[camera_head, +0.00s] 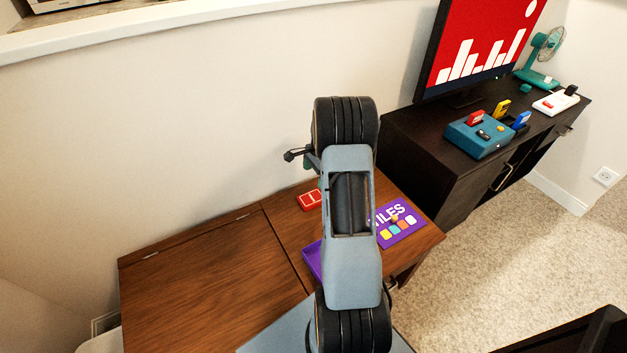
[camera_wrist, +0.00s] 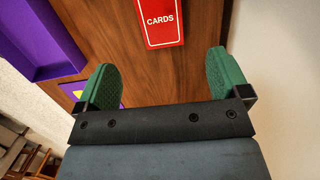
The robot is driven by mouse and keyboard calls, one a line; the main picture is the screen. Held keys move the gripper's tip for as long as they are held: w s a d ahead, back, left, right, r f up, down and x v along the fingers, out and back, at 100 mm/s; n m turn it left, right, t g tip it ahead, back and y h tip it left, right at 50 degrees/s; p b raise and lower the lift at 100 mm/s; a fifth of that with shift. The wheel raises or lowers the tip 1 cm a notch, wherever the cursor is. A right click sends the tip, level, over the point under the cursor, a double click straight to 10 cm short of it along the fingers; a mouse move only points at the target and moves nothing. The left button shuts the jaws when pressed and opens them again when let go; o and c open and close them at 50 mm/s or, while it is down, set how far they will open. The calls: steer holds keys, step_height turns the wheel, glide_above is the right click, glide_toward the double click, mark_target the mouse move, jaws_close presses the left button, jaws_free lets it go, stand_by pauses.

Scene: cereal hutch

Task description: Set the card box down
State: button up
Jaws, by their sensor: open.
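The card box (camera_wrist: 160,22) is red with the white word CARDS. In the wrist view it lies on the brown wooden hutch top at the upper middle, cut off by the picture's edge. In the head view it is the small red box (camera_head: 309,200) left of my arm. My gripper (camera_wrist: 160,68) has two green fingers spread wide with nothing between them. The box lies beyond the fingertips, roughly in line with the gap, and appears untouched.
A purple TILES lid (camera_head: 402,226) lies right of my arm, and a purple tray (camera_head: 312,261) is partly hidden behind it. The hutch's left panel (camera_head: 200,275) is bare. A dark cabinet (camera_head: 440,170) with a screen and a teal console (camera_head: 480,138) stands at right.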

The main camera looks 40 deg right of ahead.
steer(key=s+a+r+n+t+h, duration=0.1)
steer(key=s+a+r+n, duration=0.2)
steer(key=a+r+n, duration=0.35)
steer(key=s+a+r+n, duration=0.2)
steer(key=a+r+n, duration=0.1)
steer(key=a+r, duration=0.5)
steer(key=s+a+r+n+t, duration=0.1)
steer(key=s+a+r+n, duration=0.1)
steer(key=s+a+n, duration=0.8)
steer(key=shift+s+a+r+t+h, duration=0.2)
steer(key=shift+s+t+h, duration=0.15)
steer(key=shift+s, duration=0.9)
